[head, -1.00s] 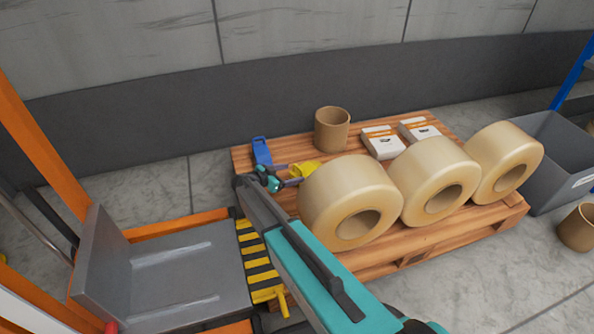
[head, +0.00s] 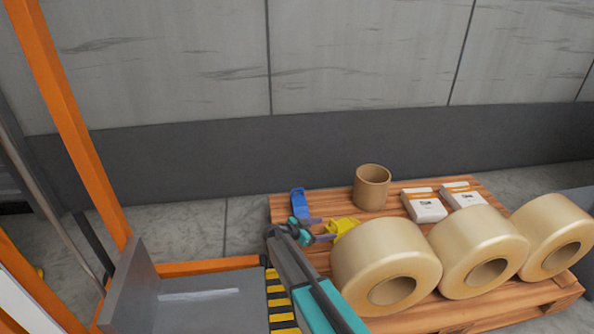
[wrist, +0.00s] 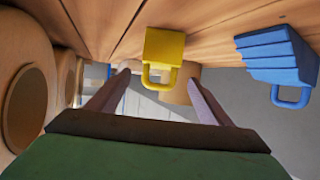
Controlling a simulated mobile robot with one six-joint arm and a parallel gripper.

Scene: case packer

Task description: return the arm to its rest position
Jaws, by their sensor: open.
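My arm (head: 290,262) reaches from the bottom of the head view to the left end of the wooden pallet. My gripper (head: 318,231) is open and empty, close to a yellow padlock-shaped item (head: 341,229). In the wrist view, the two fingers of my gripper (wrist: 155,90) are spread wide, with the yellow item (wrist: 165,48) showing between and above them, on the planks. I cannot tell whether a finger touches it. A blue item with a loop (wrist: 280,55) lies to the right there; it also shows in the head view (head: 298,204), behind my gripper.
Three big tape rolls (head: 386,266) stand on the pallet (head: 425,305), right of my arm. A brown cardboard tube (head: 371,187) and two white boxes (head: 424,205) are behind them. An orange frame (head: 62,130) with a grey platform (head: 215,308) is at left. A wall closes the back.

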